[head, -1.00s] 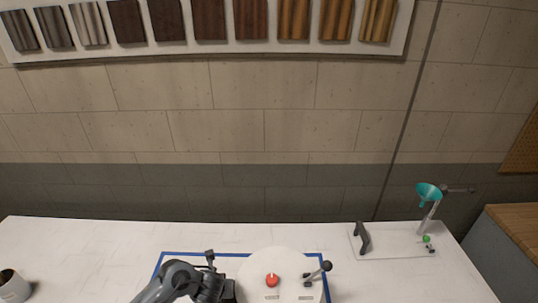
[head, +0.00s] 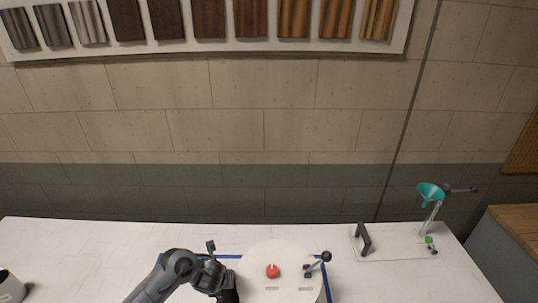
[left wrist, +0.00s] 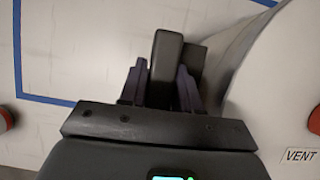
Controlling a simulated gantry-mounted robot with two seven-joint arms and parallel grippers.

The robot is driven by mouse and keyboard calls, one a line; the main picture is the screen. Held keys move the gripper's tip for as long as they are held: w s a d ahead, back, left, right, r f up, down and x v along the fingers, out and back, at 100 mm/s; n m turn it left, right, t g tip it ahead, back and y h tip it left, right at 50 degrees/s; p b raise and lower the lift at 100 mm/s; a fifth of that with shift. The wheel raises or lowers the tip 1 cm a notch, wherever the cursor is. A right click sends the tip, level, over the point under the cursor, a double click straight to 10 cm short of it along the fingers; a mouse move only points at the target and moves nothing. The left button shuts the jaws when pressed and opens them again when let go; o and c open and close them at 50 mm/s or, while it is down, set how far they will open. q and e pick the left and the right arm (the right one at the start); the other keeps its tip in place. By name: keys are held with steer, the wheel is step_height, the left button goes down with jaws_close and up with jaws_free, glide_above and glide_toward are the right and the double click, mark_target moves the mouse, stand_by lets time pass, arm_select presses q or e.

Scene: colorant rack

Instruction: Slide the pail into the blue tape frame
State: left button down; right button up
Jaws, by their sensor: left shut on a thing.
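The pail (head: 258,258) is white, with a round top that carries a red knob and a black-knobbed lever. It stands on the table and covers part of the far edge of the blue tape frame (head: 228,257). The tape's right side shows beyond the pail; its near part is out of view. My left gripper (head: 230,290) is at the pail's left side. In the left wrist view my left gripper (left wrist: 160,85) is shut on a dark handle (left wrist: 166,55) beside the pail's curved white wall (left wrist: 265,70). A tape corner (left wrist: 18,92) shows there. My right gripper is out of view.
A small plate with a black handle (head: 363,239) lies at the back right, with a teal funnel (head: 430,191) on a stand near it. A white container (head: 12,288) stands at the far left. The table (head: 100,250) is clear between it and my arm.

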arm_select(q)
steer(key=shift+w+b, duration=1.5)
steer(key=shift+w, duration=0.45)
